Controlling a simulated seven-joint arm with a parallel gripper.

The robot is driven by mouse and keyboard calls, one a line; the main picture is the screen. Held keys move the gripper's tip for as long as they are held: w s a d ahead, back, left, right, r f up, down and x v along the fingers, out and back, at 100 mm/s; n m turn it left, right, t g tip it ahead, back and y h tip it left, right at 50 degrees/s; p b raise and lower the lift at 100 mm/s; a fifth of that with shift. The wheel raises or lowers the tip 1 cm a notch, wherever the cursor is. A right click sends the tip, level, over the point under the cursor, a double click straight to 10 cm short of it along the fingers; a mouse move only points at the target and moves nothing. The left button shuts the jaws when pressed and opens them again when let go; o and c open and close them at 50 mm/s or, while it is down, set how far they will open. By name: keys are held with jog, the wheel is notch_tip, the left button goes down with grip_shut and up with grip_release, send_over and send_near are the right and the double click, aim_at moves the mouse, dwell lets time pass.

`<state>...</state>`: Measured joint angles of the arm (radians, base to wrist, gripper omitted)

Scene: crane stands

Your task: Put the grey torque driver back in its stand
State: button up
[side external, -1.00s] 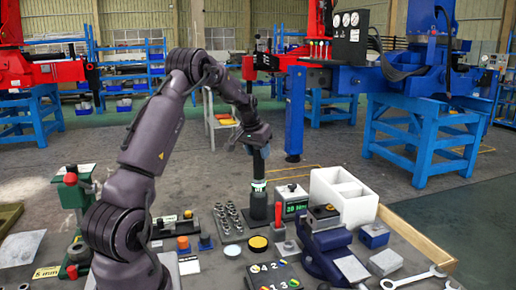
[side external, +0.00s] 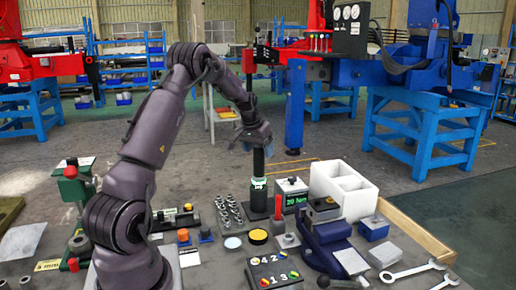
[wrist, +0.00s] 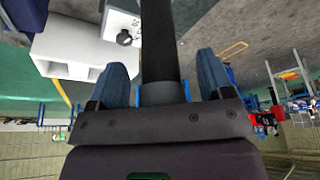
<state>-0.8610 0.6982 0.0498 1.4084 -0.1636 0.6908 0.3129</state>
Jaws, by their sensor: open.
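The grey torque driver (side external: 258,165) looks like a dark upright cylinder in the side view, with a pale green-lit band low on it. My gripper (side external: 254,146) is at the driver's upper end. In the wrist view, the driver's dark shaft (wrist: 160,40) runs between the two blue-grey fingers of my gripper (wrist: 160,62), with gaps on both sides. The fingers are open and stand apart from the shaft. The stand is hidden in the wrist view.
A white divided box (side external: 343,190) and a grey block with a display (side external: 291,193) stand right of the stand. A red-handled tool (side external: 278,207) is close beside it. A rack of sockets (side external: 229,213) is at left, a blue vise (side external: 325,245) at front right.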

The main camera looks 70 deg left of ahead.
jog(key=shift+v, duration=2.55)
jog(key=shift+r, duration=0.1)
jog(key=v, duration=1.3)
jog(key=s+d+f+m+h, duration=0.1)
jog(key=s+d+m, duration=0.1)
jog(key=d, duration=1)
jog(key=s+d+f+m+t, duration=0.1)
jog(key=s+d+m, duration=0.2)
jog(key=d, duration=1)
jog(key=s+d+f+m+t+h, duration=0.1)
jog(key=s+d+m, duration=0.2)
jog(key=d, duration=0.9)
jog(key=s, duration=0.2)
jog(key=shift+s+d+f+h, duration=0.15)
jog(key=shift+s+d+h, duration=0.15)
jog(key=shift+d, duration=0.05)
